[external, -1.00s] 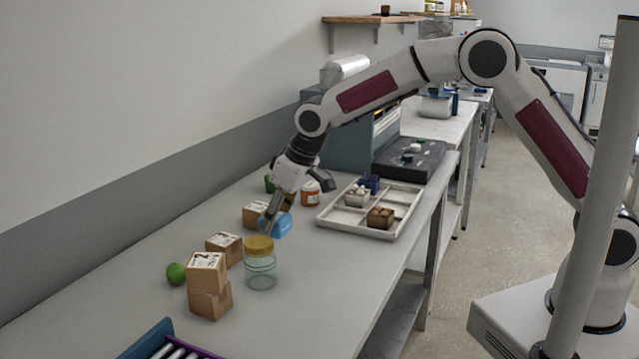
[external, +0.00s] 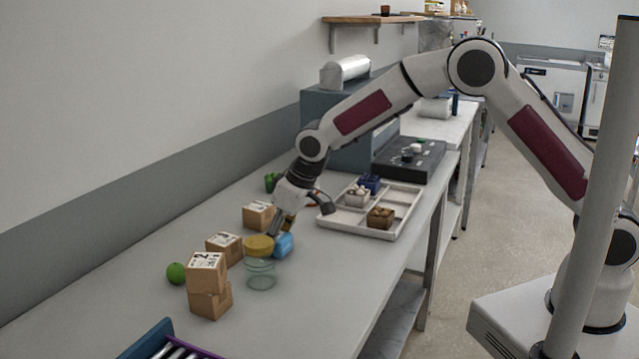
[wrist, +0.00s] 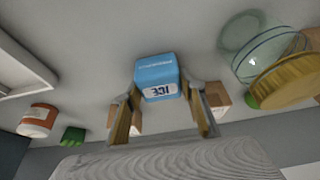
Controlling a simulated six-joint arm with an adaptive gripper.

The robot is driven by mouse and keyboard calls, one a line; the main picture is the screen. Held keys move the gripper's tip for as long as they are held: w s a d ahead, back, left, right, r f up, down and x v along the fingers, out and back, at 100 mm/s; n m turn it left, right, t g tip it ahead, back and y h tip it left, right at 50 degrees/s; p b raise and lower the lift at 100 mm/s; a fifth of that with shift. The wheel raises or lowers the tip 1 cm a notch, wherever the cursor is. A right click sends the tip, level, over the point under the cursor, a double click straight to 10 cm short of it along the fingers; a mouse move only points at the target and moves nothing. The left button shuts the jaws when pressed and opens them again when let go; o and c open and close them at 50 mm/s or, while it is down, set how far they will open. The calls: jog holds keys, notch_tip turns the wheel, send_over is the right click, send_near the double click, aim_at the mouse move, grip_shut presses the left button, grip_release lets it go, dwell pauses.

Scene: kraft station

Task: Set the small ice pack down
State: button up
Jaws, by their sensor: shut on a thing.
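The small ice pack (external: 284,245) is a light blue block with a white ICE label. My gripper (external: 279,234) points down over the table and is shut on it, just behind and to the right of the gold-lidded jar in the external view. In the wrist view the ice pack (wrist: 157,72) sits between the two fingers of my gripper (wrist: 163,98), label towards the camera. I cannot tell whether its underside touches the table.
The clear jar (external: 261,276) with a gold lid (external: 259,246) stands close by. Cardboard boxes (external: 224,244) and a green lime (external: 176,273) are to the left. A divided tray (external: 347,217) lies to the right.

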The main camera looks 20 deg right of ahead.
jog(key=shift+f, duration=0.15)
jog(key=o, duration=1.2)
jog(key=v, duration=1.2)
jog(key=shift+d+r, duration=0.1)
jog(key=shift+r, duration=0.1)
